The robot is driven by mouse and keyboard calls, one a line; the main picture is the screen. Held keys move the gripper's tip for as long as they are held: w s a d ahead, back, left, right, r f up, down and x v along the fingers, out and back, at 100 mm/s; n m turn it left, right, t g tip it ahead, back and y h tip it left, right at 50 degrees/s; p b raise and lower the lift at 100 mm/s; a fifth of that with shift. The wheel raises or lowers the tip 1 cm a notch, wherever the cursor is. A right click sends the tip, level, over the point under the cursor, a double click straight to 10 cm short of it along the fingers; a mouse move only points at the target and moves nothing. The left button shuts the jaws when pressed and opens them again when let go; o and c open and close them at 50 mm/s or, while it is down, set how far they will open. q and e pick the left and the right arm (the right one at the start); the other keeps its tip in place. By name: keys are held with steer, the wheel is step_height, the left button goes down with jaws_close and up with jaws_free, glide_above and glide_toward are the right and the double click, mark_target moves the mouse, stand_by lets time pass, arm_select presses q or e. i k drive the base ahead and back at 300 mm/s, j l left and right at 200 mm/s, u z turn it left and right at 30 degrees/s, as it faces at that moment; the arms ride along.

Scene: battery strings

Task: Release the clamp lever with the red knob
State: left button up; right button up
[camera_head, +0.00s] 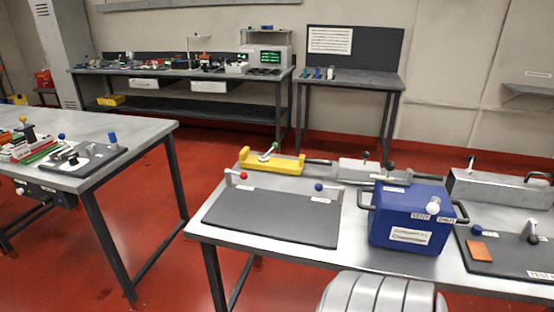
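The clamp lever with the red knob (243,175) is at the back left corner of a dark mat (270,220) on the near table. Its pale arm (229,178) stands just left of the knob, with a small white label below, too small to read. A similar lever with a blue knob (319,187) is at the mat's back right. Neither of my grippers shows in the head view.
A blue box (408,222) with black handles stands right of the mat. The mat's middle is bare. Another table (150,135) stands to the left, across red floor.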

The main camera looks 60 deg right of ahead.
mark_target(244, 175)
steer(key=z, duration=1.65)
